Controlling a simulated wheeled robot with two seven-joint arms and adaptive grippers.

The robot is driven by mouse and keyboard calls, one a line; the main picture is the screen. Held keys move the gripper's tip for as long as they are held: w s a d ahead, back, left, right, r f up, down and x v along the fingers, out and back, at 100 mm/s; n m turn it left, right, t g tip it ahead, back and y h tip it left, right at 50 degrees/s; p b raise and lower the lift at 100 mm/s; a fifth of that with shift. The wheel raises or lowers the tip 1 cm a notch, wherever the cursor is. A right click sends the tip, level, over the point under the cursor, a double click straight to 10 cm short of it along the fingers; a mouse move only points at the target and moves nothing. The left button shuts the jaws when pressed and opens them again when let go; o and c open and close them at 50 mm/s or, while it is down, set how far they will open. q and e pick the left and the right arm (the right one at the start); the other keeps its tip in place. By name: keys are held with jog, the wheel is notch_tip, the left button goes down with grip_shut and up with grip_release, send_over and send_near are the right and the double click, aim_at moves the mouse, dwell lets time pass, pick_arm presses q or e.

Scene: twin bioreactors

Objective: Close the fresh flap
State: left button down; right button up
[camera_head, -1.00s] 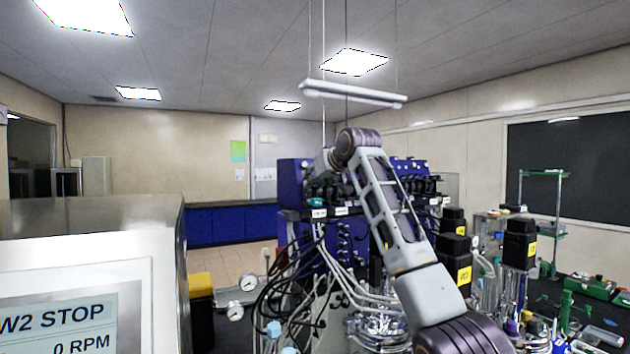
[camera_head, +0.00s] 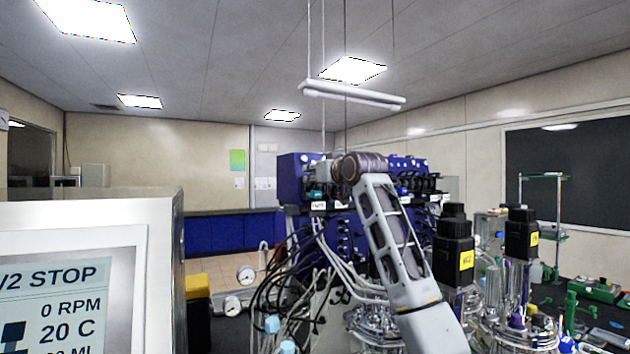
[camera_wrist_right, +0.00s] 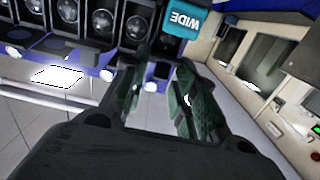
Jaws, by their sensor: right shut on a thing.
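The blue unit (camera_head: 292,181) stands at mid-distance, with a row of dark round parts along its front. My right arm reaches to it, and my right gripper (camera_wrist_right: 160,95) is at that row, mostly hidden in the head view. In the right wrist view its two green-black fingers stand slightly apart, closed on a small part at the blue front; the grip itself is hard to see. I cannot tell which part is the fresh flap, as the small labels are unreadable. My left gripper is not in view.
A grey cabinet with a display (camera_head: 65,300) fills the near left. Glass vessels with black motor heads (camera_head: 454,244) stand right of my arm. Hoses and cables (camera_head: 310,265) hang below the blue unit. A green stand (camera_head: 543,205) is at the far right.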

jog(key=shift+f+t+y+b, duration=0.5)
jog(key=shift+t+b, duration=0.65)
jog(key=shift+t, duration=0.05)
jog(key=o, duration=0.7)
jog(key=shift+s, duration=0.1)
jog(key=shift+v, duration=6)
